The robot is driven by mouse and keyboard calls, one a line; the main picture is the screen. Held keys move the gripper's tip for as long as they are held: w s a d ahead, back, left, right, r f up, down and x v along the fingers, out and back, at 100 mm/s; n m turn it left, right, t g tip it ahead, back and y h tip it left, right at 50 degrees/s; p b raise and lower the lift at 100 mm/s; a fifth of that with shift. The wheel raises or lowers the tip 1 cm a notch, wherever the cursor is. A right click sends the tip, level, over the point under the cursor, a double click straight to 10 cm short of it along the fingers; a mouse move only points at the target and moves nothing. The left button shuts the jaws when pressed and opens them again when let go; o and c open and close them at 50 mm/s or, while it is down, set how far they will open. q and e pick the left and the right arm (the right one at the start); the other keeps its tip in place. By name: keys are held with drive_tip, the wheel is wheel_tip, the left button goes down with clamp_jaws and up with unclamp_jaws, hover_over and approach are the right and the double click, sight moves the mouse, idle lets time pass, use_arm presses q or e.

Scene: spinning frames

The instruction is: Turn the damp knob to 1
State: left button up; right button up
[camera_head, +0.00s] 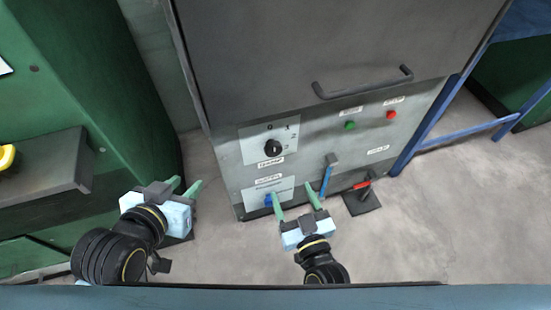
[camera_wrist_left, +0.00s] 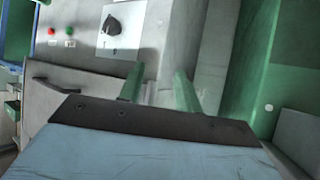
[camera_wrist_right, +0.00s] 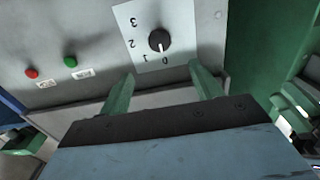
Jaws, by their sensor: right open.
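The black round knob (camera_head: 272,147) sits on a pale dial plate (camera_head: 250,152) marked 0 to 3 on the grey machine front. In the right wrist view, the knob (camera_wrist_right: 159,40) shows upside down, and its white mark points towards the 0. It also shows in the left wrist view (camera_wrist_left: 112,26). My right gripper (camera_head: 295,197) is open and empty, below and in front of the knob, apart from it. In its wrist view the knob lies beyond the fingertips, roughly between them. My left gripper (camera_head: 184,187) is open and empty, left of the machine front.
A green button (camera_head: 350,125) and a red button (camera_head: 391,114) are right of the dial. A dark bar handle (camera_head: 363,82) is above. A blue switch (camera_head: 270,199), a blue lever (camera_head: 328,175) and a red-handled lever (camera_head: 362,185) are low down. A green cabinet (camera_head: 90,80) stands left.

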drive_tip(key=b, duration=0.2)
approach(275, 151)
drive_tip(key=w, duration=0.2)
drive_tip(key=x, duration=0.1)
drive_tip(key=b+x, duration=0.1)
drive_tip(key=x, duration=0.1)
drive_tip(key=b+x, duration=0.1)
drive_tip(key=x, duration=0.1)
drive_tip(key=shift+w+a+f, duration=0.1)
drive_tip(key=shift+w+a, duration=0.05)
drive_tip(key=shift+a, duration=0.2)
use_arm(q)
drive_tip(key=w+d+r+t+h, duration=0.1)
drive_tip(key=d+r+t+h, duration=0.2)
drive_tip(key=r+t, duration=0.9)
drive_tip(key=shift+d+r+h+b, duration=0.15)
drive_tip(key=shift+r+h+b, duration=0.4)
drive_tip(key=shift+r, duration=1.75)
use_arm(e)
drive_tip(key=shift+x, duration=0.95)
drive_tip(key=c, duration=0.9)
